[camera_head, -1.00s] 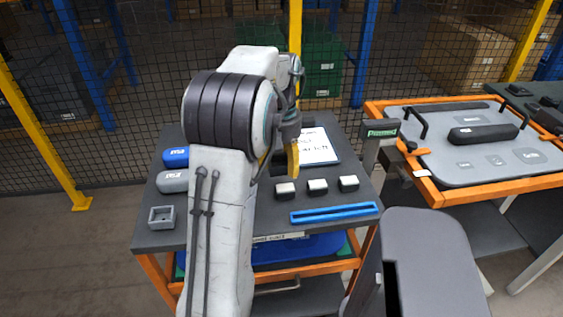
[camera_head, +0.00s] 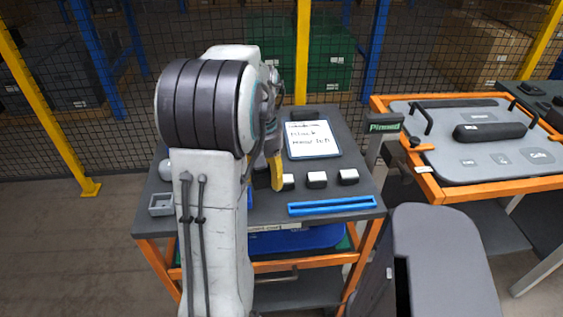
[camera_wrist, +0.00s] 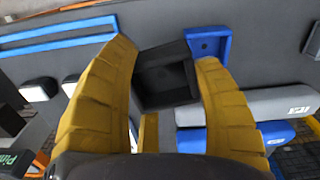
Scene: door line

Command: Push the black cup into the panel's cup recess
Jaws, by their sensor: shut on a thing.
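My gripper (camera_wrist: 165,62) has yellow fingers and is shut on the black cup (camera_wrist: 165,85), a dark square-looking cup between the fingers in the wrist view. The grey panel (camera_head: 440,165) lies in an orange frame at the right of the head view, well away from my gripper. It bears a black roll and several labelled grey shapes; I cannot tell which one is the cup recess.
The dark cart (camera_head: 365,190) carries a clipboard (camera_head: 312,140), several white-topped blocks (camera_head: 316,179), a long blue tray (camera_head: 333,206) and a small grey holder (camera_head: 161,204). A blue holder (camera_wrist: 208,42), grey case (camera_wrist: 270,102) and blue case (camera_wrist: 277,133) are near the cup. A post (camera_head: 383,140) stands between cart and panel.

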